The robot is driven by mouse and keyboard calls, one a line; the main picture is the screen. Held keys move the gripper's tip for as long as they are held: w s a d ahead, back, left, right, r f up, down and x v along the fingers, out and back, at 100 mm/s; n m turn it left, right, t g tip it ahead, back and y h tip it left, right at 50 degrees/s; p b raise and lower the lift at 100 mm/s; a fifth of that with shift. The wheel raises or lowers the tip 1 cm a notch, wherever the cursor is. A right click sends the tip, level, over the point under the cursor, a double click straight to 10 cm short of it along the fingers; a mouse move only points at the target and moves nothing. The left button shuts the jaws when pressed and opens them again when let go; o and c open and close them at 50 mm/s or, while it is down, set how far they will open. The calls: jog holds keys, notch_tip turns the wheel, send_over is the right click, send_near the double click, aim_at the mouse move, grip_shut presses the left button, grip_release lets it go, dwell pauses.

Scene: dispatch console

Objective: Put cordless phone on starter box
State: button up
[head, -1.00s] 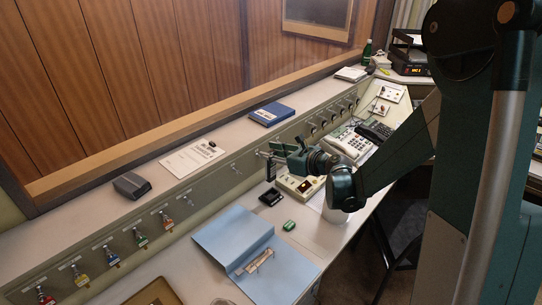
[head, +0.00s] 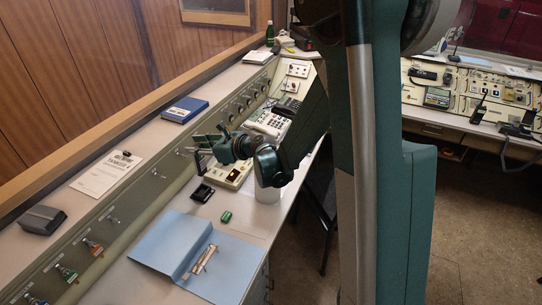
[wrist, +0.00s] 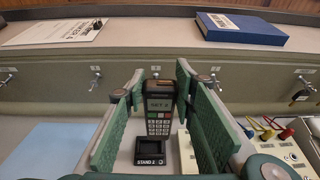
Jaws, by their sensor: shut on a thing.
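The cordless phone (wrist: 159,108), dark with a lit "SET 2" screen and keypad, stands upright between the green pads of my gripper (wrist: 160,115) in the wrist view. My gripper is shut on it. In the head view my gripper (head: 208,142) is over the desk near the ledge, and the phone (head: 197,160) hangs below it. A black cradle marked "STAND 2" (wrist: 150,160) lies below the phone, seemingly apart from it; it also shows in the head view (head: 202,193). No label reads as starter box; a blue box-like item (head: 185,110) with a pale label lies on the ledge.
A beige unit (head: 234,176) stands right of the cradle, with desk phones (head: 268,122) farther back. A blue folder (head: 190,252) and small green item (head: 226,217) lie in front.

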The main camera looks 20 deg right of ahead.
jog(key=w+d+r+m+t+h+p, duration=0.1)
jog(key=w+d+r+m+h+p, duration=0.1)
jog(key=d, duration=1.6)
jog(key=w+d+r+m+t+h+p, duration=0.2)
jog(key=w+d, duration=0.1)
jog(key=d, duration=1.4)
jog(key=shift+w+d+h, duration=0.4)
notch_tip(320, 180, down, 6)
jog(key=shift+b, duration=0.3)
jog(key=shift+f+b, duration=0.35)
jog(key=shift+f, duration=1.7)
